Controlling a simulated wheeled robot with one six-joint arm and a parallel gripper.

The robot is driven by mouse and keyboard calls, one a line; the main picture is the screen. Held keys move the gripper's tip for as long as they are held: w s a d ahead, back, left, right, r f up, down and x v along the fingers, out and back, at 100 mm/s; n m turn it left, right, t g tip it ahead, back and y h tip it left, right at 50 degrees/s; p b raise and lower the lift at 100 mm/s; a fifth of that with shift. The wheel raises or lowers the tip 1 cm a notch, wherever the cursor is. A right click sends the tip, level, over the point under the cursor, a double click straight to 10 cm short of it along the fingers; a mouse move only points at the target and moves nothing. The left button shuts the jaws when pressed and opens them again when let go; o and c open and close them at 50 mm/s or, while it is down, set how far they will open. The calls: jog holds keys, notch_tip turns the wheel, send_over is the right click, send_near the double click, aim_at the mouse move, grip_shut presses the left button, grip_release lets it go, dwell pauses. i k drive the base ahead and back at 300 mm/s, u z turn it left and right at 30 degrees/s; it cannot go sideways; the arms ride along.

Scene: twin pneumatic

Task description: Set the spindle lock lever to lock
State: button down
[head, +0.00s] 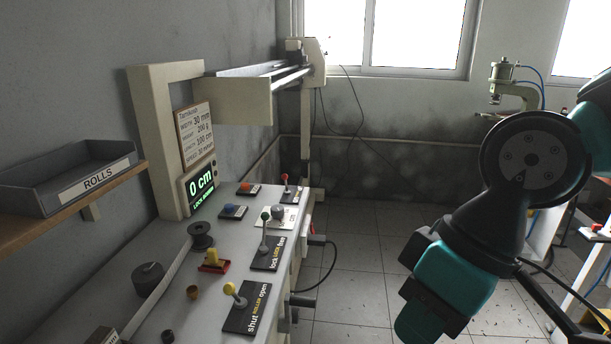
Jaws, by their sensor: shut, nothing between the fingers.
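The lock lever has a thin stem and a dark green knob (265,216). It stands on a black plate (268,262) marked lock, LOCK and free, on the bench of the machine at left centre. The word lock is at the plate's near end and free at its far end. The stem looks nearly upright in the picture, with the knob toward the far, free side; its exact tilt is hard to tell. My arm hangs at the right, well apart from the lever. My gripper is not in view.
A yellow-knobbed roller lever (229,289) stands nearer, and a red-knobbed lever (285,178) farther back. A display (200,186) reads 0 cm. A spool (201,236) and strip lie left on the bench (170,240). Tiled floor (350,280) is free between bench and arm.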

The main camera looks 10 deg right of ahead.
aim_at(265, 216)
jog(key=z, duration=0.2)
jog(key=i, duration=0.95)
jog(key=z, duration=0.2)
